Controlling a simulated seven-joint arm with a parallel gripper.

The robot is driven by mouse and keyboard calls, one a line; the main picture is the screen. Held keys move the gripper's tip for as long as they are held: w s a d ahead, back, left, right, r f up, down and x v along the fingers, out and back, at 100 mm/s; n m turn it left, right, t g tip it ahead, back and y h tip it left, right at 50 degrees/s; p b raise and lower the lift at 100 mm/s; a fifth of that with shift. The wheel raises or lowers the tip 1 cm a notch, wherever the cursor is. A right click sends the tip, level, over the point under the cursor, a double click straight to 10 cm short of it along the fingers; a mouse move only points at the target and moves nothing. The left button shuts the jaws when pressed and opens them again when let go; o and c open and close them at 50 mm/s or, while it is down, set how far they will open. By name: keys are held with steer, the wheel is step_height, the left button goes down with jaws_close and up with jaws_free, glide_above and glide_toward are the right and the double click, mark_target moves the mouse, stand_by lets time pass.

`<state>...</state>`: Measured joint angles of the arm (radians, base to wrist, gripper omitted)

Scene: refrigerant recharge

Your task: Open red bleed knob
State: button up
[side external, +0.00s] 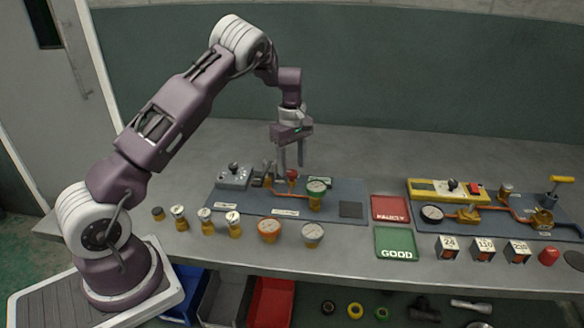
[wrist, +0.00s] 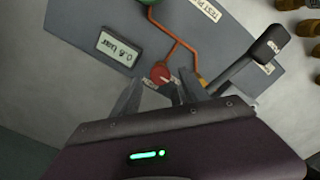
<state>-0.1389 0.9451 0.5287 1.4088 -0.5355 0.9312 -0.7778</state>
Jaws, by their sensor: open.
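The red bleed knob (side external: 292,174) sits on the orange pipe of the left blue-grey board. In the wrist view the red knob (wrist: 161,75) is round and lies just beyond my fingertips. My gripper (side external: 291,164) points down over the board, with its fingers apart and close to the knob. In the wrist view my gripper (wrist: 160,90) has one finger on each side below the knob, with nothing held. I cannot tell whether the fingers touch the knob.
A black-handled lever (wrist: 262,48) stands close to the right finger. A display reading 0.8 bar (wrist: 119,51) lies left of the knob. A grey control box (side external: 233,176) is to the left.

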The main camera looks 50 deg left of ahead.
mark_target(292, 172)
step_height(292, 172, up, 5)
steer(key=shift+r, duration=0.15)
steer(key=s+d+r+m+t+h, duration=0.15)
steer(key=s+d+r+m, duration=0.25)
steer(key=s+d+r, duration=0.4)
steer(key=s+d+r+m+t, duration=0.2)
steer(key=s+d+r+m, duration=0.4)
steer(key=r, duration=0.4)
steer(key=s+d+m+t, duration=0.1)
steer(key=s+d+m, duration=0.2)
steer(key=s, duration=0.6)
steer(key=s+d+f+m+t+y, duration=0.1)
steer(key=s+d+m, duration=0.3)
steer(key=s, duration=0.5)
steer(key=shift+s+m, duration=0.2)
steer(key=shift+m, duration=0.4)
